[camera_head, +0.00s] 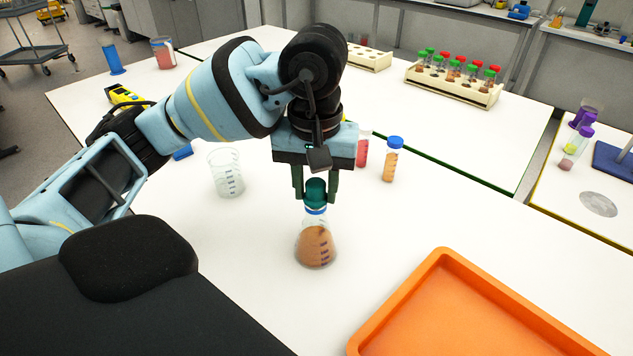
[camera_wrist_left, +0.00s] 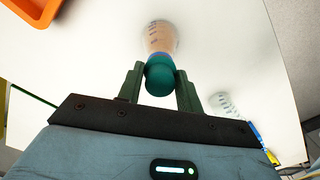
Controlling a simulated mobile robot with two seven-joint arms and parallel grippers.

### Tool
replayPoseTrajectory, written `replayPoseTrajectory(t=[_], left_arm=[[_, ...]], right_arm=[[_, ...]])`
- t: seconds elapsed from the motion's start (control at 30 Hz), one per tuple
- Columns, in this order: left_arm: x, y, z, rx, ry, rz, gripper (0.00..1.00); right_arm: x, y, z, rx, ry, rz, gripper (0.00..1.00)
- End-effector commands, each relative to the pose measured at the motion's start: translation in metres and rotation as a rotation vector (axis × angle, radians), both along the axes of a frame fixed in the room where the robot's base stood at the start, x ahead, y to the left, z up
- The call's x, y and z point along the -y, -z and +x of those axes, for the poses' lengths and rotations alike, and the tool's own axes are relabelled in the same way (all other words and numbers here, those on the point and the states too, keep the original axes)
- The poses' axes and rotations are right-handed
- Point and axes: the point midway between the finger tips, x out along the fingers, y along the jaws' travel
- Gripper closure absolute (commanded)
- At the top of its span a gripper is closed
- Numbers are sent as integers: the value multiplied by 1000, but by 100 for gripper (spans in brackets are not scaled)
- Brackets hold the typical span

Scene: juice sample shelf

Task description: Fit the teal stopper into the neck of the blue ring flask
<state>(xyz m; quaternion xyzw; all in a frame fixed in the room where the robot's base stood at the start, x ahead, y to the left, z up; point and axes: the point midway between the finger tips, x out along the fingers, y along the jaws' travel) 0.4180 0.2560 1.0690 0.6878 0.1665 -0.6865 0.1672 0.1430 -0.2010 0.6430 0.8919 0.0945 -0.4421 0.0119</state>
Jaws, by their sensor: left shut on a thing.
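The blue ring flask (camera_head: 316,246) stands upright on the white table, holding orange-brown liquid, with a blue ring at its neck. The teal stopper (camera_head: 315,190) is directly above the flask's neck, in line with it. My left gripper (camera_head: 316,198) points down and is shut on the stopper. In the left wrist view the stopper (camera_wrist_left: 160,76) sits between the two green fingers, with the flask (camera_wrist_left: 160,38) right behind it. The stopper's lower end meets the blue ring in the picture; I cannot tell how deep it sits. My right gripper is not in view.
An orange tray (camera_head: 440,262) lies at the front right. An empty beaker (camera_head: 226,173) stands left of the flask. A blue-capped vial (camera_head: 392,160) and a red one (camera_head: 363,150) stand behind. A rack of capped tubes (camera_head: 452,88) is at the back.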

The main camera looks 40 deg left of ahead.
Motion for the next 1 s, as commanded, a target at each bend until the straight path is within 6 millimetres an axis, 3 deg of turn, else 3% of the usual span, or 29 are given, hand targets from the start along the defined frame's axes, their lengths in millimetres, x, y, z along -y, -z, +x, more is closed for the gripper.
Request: replayPoseTrajectory(t=[0.33,0.37,0.53,0.93,1.0], left_arm=[[0,5,0,-4,0,1,86],[0,6,0,-5,0,1,62],[0,5,0,-4,0,0,40],[0,4,0,-1,0,0,39],[0,-6,0,4,0,0,39]], right_arm=[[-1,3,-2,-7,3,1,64],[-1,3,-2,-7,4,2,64],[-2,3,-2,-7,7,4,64],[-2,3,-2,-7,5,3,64],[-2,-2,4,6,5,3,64]])
